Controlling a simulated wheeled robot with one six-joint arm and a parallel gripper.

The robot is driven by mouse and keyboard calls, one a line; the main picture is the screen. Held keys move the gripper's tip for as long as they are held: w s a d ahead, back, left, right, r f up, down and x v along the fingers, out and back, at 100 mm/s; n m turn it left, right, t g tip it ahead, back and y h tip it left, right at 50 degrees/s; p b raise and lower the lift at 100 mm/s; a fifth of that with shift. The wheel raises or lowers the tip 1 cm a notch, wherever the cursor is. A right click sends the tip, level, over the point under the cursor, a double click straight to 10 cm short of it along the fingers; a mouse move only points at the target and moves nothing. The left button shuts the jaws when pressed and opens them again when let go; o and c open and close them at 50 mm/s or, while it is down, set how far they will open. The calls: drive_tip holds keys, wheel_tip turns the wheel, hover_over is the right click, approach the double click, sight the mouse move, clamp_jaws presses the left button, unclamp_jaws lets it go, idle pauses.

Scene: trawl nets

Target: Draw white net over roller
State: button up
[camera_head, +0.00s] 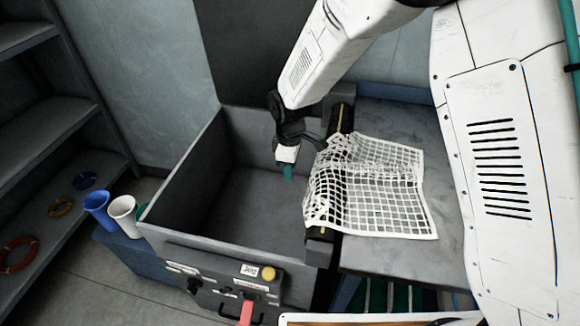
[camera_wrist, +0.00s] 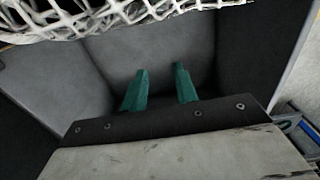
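The white net (camera_head: 375,185) lies on the grey table (camera_head: 390,255), and its left part is bunched up over the dark roller (camera_head: 343,115). The net covers the roller's middle; both roller ends show. My gripper (camera_head: 288,172) is left of the roller, over the open grey bin (camera_head: 250,205), apart from the net as far as I can tell. In the wrist view the two teal fingers (camera_wrist: 160,68) are apart with nothing between them. The net's edge (camera_wrist: 120,15) runs along the top of that view, beyond the fingertips.
The bin's front has a control panel with a yellow button (camera_head: 268,273) and a red lever (camera_head: 247,310). A blue cup (camera_head: 97,207) and a white cup (camera_head: 123,212) stand left of the bin. Shelves (camera_head: 45,125) line the far left. The bin's inside looks empty.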

drive_tip(key=o, duration=1.3)
drive_tip(key=shift+r, duration=0.1)
drive_tip(key=shift+r, duration=2.65)
